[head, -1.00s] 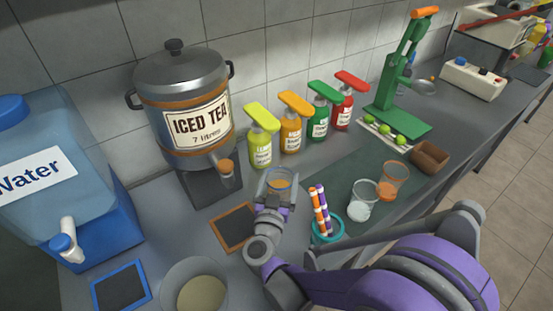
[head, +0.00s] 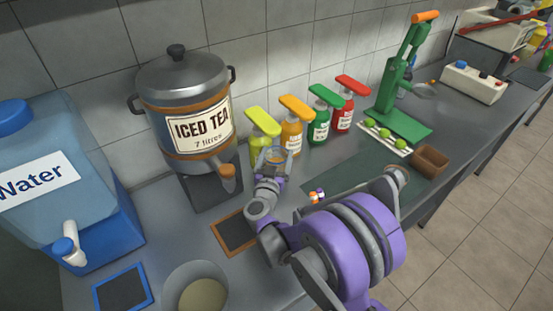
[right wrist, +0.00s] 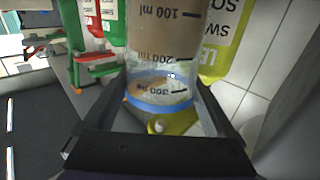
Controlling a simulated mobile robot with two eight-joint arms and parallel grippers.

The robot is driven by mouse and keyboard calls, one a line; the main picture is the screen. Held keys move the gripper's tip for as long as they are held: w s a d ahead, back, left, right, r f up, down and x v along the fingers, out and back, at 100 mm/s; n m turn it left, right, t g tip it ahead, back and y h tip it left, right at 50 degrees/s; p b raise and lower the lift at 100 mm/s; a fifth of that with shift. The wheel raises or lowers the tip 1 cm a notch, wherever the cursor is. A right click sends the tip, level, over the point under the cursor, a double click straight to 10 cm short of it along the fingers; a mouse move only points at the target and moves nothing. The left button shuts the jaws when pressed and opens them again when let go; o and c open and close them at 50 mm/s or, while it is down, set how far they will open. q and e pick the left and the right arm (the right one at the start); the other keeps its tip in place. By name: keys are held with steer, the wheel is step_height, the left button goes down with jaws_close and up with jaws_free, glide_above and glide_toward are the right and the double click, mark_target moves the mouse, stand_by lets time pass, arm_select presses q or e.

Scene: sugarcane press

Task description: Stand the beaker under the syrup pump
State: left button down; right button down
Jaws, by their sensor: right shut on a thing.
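My right gripper (head: 272,166) is shut on a clear beaker (head: 277,154) in front of the syrup pumps. In the right wrist view the beaker (right wrist: 163,50) stands between the fingers, with ml marks, a blue band and something brownish inside. The yellow-green syrup pump (head: 259,143) is just behind and left of it in the head view; its bottle (right wrist: 226,40) is close beside the beaker in the wrist view. The orange pump (head: 292,136) is just behind and right. The green (head: 321,126) and red (head: 345,115) pumps stand farther right. My left gripper is out of view.
The iced tea urn (head: 183,90) and water tank (head: 60,180) stand left. A framed dark mat (head: 236,232) and a pot (head: 197,290) are in front. A green press (head: 400,112), limes (head: 385,133) and brown box (head: 430,161) are right. My arm hides part of the counter.

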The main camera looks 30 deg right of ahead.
steer(key=shift+f, duration=0.7)
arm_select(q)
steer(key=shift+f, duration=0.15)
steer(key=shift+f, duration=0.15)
arm_select(e)
steer(key=shift+f, duration=0.2)
jaws_free()
steer(key=shift+s, duration=0.1)
